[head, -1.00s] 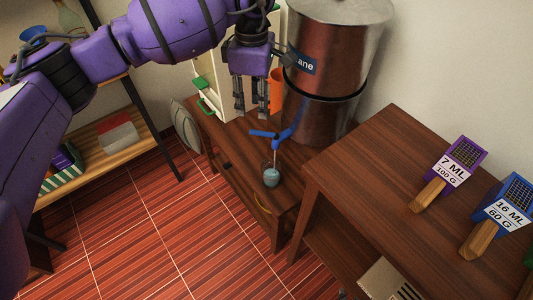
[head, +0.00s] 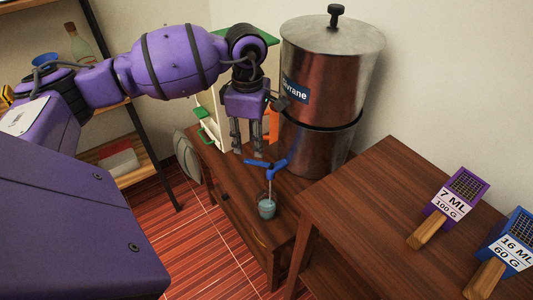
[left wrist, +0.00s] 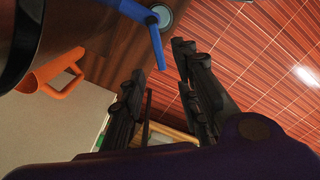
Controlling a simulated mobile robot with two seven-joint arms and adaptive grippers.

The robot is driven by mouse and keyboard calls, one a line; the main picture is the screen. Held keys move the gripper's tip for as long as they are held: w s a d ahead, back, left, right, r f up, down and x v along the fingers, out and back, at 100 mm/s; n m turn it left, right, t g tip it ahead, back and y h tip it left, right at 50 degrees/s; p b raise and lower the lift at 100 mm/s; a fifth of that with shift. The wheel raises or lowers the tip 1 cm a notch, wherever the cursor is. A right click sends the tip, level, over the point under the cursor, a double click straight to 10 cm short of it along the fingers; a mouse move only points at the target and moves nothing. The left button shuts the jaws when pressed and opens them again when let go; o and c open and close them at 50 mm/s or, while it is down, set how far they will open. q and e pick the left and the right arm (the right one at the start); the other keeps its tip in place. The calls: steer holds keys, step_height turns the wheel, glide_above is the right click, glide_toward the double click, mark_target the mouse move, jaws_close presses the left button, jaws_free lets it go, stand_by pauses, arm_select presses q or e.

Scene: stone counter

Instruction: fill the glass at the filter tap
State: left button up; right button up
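The large steel filter (head: 318,135) stands on a low wooden bench. Its tap has a blue handle (head: 278,164), and a thin stream runs down from it. The glass (head: 267,209) stands upright under the tap with bluish water in it; its exact level is hard to tell. My left gripper (head: 248,153) points down just above and behind the handle's left end. In the left wrist view its two fingers (left wrist: 160,62) are apart and empty, with the blue handle (left wrist: 152,38) just beyond their tips. My right gripper is not in view.
An orange jug (left wrist: 50,74) stands beside the filter, behind my left gripper. A wooden table (head: 365,195) at the right holds a purple-headed tool (head: 462,188) and a blue-headed one (head: 513,235). A shelf with a bottle (head: 78,42) is at the left.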

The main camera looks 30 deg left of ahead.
mark_target(252, 161)
arm_select(q)
step_height(252, 161, down, 6)
stand_by(0.4)
steer(key=shift+c, duration=0.5)
jaws_close()
